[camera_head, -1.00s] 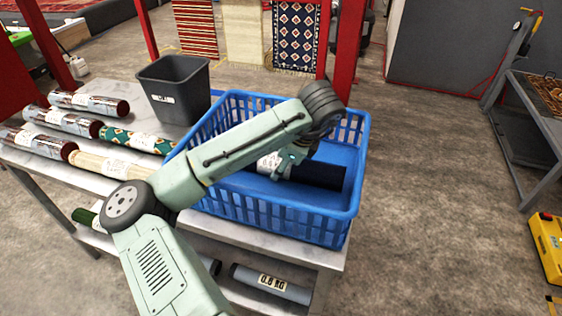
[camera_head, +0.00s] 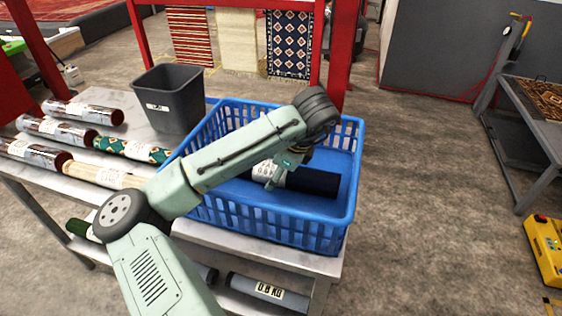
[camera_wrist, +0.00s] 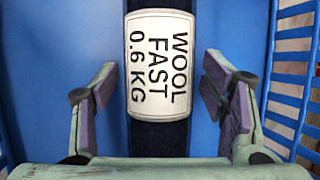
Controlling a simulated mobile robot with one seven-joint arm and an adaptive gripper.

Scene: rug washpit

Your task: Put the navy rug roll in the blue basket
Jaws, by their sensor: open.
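The navy rug roll (camera_head: 312,181) lies inside the blue basket (camera_head: 268,227), on its floor. Its white label reads WOOL FAST 0.6 KG, and the labelled roll fills the middle of the wrist view (camera_wrist: 158,137). My gripper (camera_head: 275,172) is inside the basket, over the roll's labelled part. In the wrist view my gripper (camera_wrist: 160,95) is open, with one finger on each side of the roll and a gap on both sides. My arm hides part of the basket and the roll's left end.
Several other rug rolls, such as a green patterned one (camera_head: 132,149) and a cream one (camera_head: 103,176), lie at left. A grey roll (camera_head: 262,291) lies on the shelf below. Red posts stand behind.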

